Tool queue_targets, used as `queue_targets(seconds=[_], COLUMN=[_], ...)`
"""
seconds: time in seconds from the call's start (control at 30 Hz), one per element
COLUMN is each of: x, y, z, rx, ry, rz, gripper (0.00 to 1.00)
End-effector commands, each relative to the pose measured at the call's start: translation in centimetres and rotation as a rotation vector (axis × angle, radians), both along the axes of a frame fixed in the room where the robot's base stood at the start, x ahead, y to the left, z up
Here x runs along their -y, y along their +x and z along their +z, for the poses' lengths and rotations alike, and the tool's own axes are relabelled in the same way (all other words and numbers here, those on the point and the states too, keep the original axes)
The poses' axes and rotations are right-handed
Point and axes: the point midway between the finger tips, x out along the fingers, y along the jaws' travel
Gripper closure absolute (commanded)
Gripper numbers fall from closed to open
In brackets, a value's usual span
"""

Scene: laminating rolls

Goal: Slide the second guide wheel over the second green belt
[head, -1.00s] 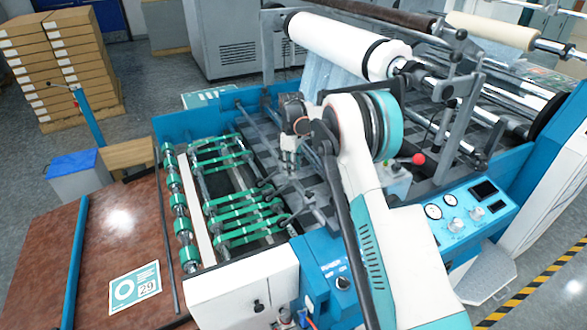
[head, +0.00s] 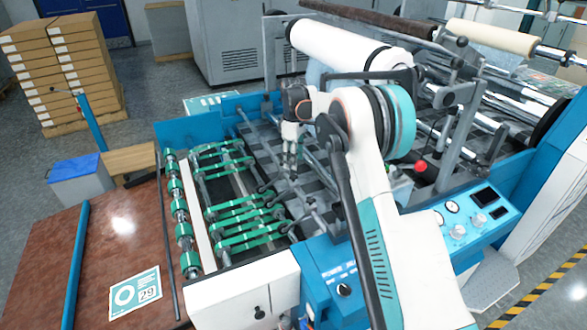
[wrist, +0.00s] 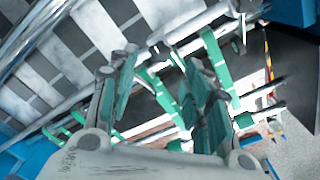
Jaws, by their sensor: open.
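Several green belts (head: 243,225) run across rollers at the left end of the machine; they also show in the wrist view (wrist: 160,95). Small dark guide wheels on thin rods stand along the belts' right ends, one near the middle (head: 266,188). They are too small to tell which is the second, or exactly how each sits relative to its belt. My gripper (head: 290,168) hangs above the dark slatted bed, to the right of the belts. In the wrist view its two green-padded fingers (wrist: 160,88) are apart, with no object visible between them.
Metal bars (head: 322,165) cross the bed close to my gripper. A blue side frame (head: 178,130) bounds the far side. A white roll (head: 335,45) sits behind, and a control panel (head: 470,218) stands at right. The brown table (head: 125,235) is mostly clear.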

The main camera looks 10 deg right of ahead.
Motion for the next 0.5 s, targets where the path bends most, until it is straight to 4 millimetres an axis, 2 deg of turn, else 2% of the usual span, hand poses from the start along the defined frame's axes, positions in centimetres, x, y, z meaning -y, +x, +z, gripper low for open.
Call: queue_targets(seconds=[0.03,0.2,0.33,0.5], x=[0.0,0.0,0.0,0.0], y=[0.0,0.0,0.0,0.0], z=[1.1,3.7,4.9,5.3], rx=[0.0,0.0,0.0,0.0], ry=[0.0,0.0,0.0,0.0], rz=[0.0,0.0,0.0,0.0], gripper=[0.55,0.55,0.55,0.55])
